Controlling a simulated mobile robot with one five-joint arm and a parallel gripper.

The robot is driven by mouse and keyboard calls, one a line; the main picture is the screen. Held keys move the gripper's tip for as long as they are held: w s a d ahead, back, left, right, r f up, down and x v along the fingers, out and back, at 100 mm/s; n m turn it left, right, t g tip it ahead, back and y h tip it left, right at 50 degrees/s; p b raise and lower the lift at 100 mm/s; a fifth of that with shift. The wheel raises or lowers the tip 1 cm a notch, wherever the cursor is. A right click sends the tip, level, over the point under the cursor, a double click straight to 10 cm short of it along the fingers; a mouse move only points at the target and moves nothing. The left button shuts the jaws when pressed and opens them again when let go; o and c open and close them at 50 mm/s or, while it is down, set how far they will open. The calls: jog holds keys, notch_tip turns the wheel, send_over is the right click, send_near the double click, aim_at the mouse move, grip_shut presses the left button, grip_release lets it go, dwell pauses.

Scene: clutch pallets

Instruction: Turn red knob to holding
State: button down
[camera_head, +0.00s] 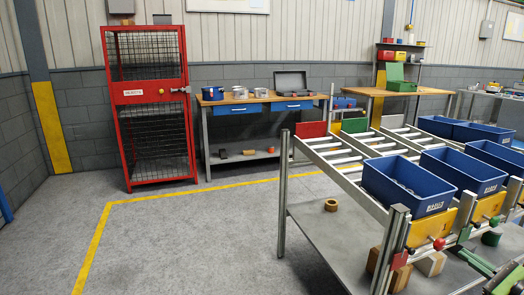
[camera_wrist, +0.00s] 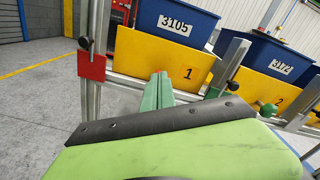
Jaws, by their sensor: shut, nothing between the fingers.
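The red knob (camera_head: 438,243) is in front of the yellow plate (camera_head: 424,228) of the nearest lane, under a blue bin (camera_head: 424,178). In the wrist view the same plate shows the number 1 (camera_wrist: 187,72), with bin 3105 (camera_wrist: 172,22) above. My gripper (camera_head: 463,252) is just right of the red knob in the head view. In the wrist view its green fingers (camera_wrist: 157,92) are together, empty, and point at plate 1. I cannot tell whether they touch anything.
The neighbouring lane has a green knob (camera_wrist: 268,110) and another yellow plate (camera_wrist: 260,90). A red square plate (camera_wrist: 91,66) hangs on the post left of plate 1. Wooden blocks (camera_head: 430,264) lie on the lower shelf. The floor left of the rack is clear.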

aim_at(444, 248)
jog(key=w, duration=0.6)
jog(key=shift+w+a, duration=0.35)
jog(key=shift+a, duration=0.1)
jog(key=shift+b, duration=0.3)
jog(key=shift+s+a+f, duration=0.1)
jog(key=shift+a, duration=0.25)
jog(key=shift+s+a+f+b, duration=0.2)
jog(key=shift+a+f+b, duration=0.45)
jog(key=shift+a, duration=0.2)
jog(key=shift+r, duration=0.1)
dwell(0.5)
